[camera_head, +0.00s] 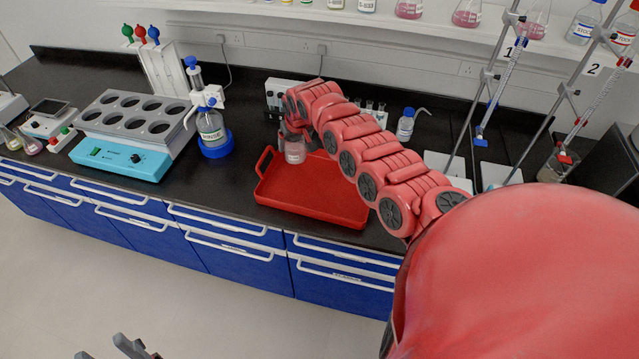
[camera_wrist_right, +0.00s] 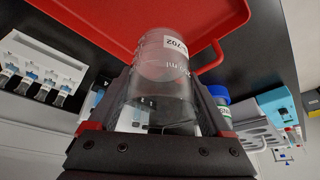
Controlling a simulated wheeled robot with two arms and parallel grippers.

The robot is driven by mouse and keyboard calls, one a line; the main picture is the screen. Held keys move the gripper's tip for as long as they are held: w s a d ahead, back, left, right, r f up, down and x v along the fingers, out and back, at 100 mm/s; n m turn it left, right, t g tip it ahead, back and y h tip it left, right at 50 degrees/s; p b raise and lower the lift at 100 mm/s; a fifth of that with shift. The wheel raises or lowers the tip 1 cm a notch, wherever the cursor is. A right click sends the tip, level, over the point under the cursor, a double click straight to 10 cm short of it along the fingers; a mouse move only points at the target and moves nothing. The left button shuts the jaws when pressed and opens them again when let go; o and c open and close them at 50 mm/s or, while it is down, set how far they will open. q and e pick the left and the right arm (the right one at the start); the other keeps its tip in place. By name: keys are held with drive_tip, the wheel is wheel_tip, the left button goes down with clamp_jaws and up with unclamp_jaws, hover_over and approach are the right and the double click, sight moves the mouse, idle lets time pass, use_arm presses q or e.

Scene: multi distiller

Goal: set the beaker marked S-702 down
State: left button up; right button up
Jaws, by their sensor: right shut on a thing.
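The clear beaker (camera_head: 295,151) is in my right gripper (camera_head: 292,136), upright at the back left part of the red tray (camera_head: 318,210). In the right wrist view the beaker (camera_wrist_right: 165,75) sits between the two fingers, and its white label shows "702". The red tray (camera_wrist_right: 130,15) shows behind it there. I cannot tell whether the beaker's base touches the tray or hangs above it. My left gripper (camera_head: 108,350) shows only as grey fingertips at the bottom edge, apart and empty, over the floor.
A wash bottle on a blue base (camera_head: 217,150) and a teal-fronted heating block (camera_head: 122,158) stand left of the tray. A rack (camera_head: 285,92) and a small bottle (camera_head: 405,125) stand behind it. Burette stands (camera_head: 484,90) are at the right. The tray's front part is bare.

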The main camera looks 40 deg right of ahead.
drive_tip(key=s+d+f+m, duration=0.1)
drive_tip(key=s+d+f, duration=0.1)
drive_tip(key=s+d, duration=0.25)
drive_tip(key=p, duration=0.2)
hover_over(319, 184)
drive_tip(key=shift+m+h, duration=0.3)
drive_tip(key=shift+m, duration=0.1)
wheel_tip(319, 184, down, 6)
drive_tip(key=shift+a+r, duration=0.1)
drive_tip(key=shift+r, duration=0.1)
drive_tip(key=shift+w+f, duration=0.1)
drive_tip(key=shift+f, duration=0.45)
wheel_tip(319, 184, down, 2)
drive_tip(key=shift+f, duration=0.75)
drive_tip(key=shift+f, duration=0.1)
drive_tip(key=o, duration=1.5)
